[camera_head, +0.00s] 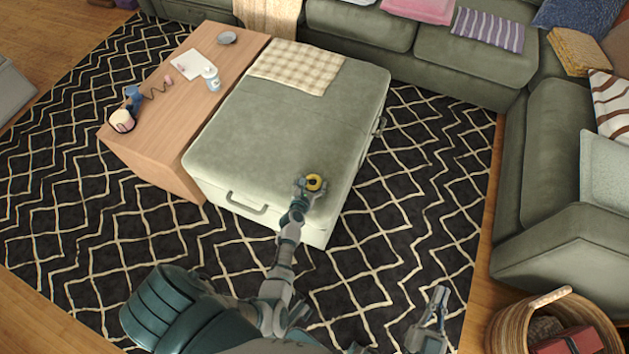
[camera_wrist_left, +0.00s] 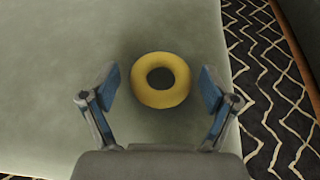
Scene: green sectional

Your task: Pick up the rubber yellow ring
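The yellow ring (camera_head: 315,183) lies flat on the green ottoman (camera_head: 270,130), near its front right corner. In the left wrist view the ring (camera_wrist_left: 160,95) sits between and slightly ahead of my left gripper's fingers, with a gap on each side. My left gripper (camera_head: 308,185) is open at the ring in the head view, and its spread fingers also show in the left wrist view (camera_wrist_left: 160,90). My right gripper (camera_head: 438,300) hangs over the rug, apart from the ottoman; whether its fingers are open is unclear.
A wooden table (camera_head: 165,105) with a white bottle (camera_head: 211,78), papers and a dish adjoins the ottoman's left side. A checkered cloth (camera_head: 296,66) lies on the ottoman's far end. A green sofa (camera_head: 460,55) stands behind and right. A wicker basket (camera_head: 500,330) stands at lower right.

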